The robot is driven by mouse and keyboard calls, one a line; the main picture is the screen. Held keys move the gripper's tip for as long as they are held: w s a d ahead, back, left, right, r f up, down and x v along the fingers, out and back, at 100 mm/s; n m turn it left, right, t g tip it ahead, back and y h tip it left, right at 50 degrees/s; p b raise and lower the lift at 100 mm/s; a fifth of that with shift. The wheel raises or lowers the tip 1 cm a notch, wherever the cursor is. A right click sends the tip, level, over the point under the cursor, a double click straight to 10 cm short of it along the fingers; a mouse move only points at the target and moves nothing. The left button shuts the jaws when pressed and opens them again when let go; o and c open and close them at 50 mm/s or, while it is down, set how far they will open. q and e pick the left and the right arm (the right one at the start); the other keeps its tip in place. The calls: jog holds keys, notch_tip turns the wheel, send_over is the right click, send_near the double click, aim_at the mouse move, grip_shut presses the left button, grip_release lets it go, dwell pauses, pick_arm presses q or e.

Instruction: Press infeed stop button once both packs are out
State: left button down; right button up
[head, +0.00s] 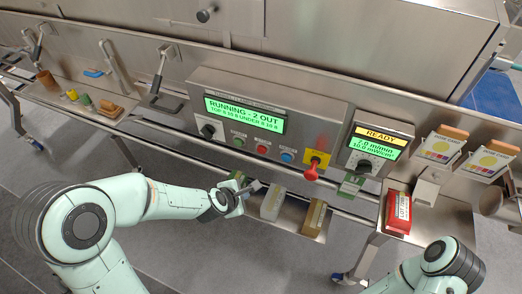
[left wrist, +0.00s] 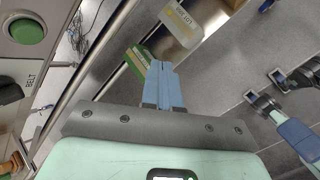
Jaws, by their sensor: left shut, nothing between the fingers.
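The control panel (head: 342,120) shows a green display (head: 243,114) reading "RUNNING - 2 OUT". Below it is a row of a green button (head: 238,142), a red button (head: 262,149) and a blue button (head: 287,156); their labels are too small to read. A grey-white pack (head: 272,203) and a brown pack (head: 314,216) lie on the tray below the panel. My left gripper (head: 256,186) is shut and empty, below the buttons and left of the grey-white pack. In the left wrist view its blue fingers (left wrist: 163,68) are together, beside a green-and-brown block (left wrist: 138,62).
A yellow plate with a red knob (head: 315,163) sticks out right of the buttons. Further right are a panel reading "READY" (head: 376,142) and a red box (head: 397,212). A rail runs in front of the panel.

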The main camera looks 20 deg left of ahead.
aim_at(262, 149)
pick_arm(q)
jog(key=r+n, duration=0.1)
jog(key=r+n+t, duration=0.1)
jog(key=r, duration=0.1)
jog(key=w+r+n, duration=0.1)
jog(key=r, duration=0.1)
jog(key=shift+r, duration=0.15)
jog(key=w+p, duration=0.2)
jog(key=w, duration=0.6)
jog(key=shift+w+d, duration=0.35)
jog(key=shift+w, duration=0.05)
pick_arm(e)
jog(key=shift+w+r, duration=0.45)
jog(key=shift+r, duration=0.2)
jog(key=shift+w+r, duration=0.45)
jog(key=shift+r, duration=0.2)
pick_arm(q)
jog(key=shift+w, duration=0.15)
dwell(0.4)
jog(key=shift+w, duration=0.3)
pick_arm(e)
jog(key=shift+r, duration=0.1)
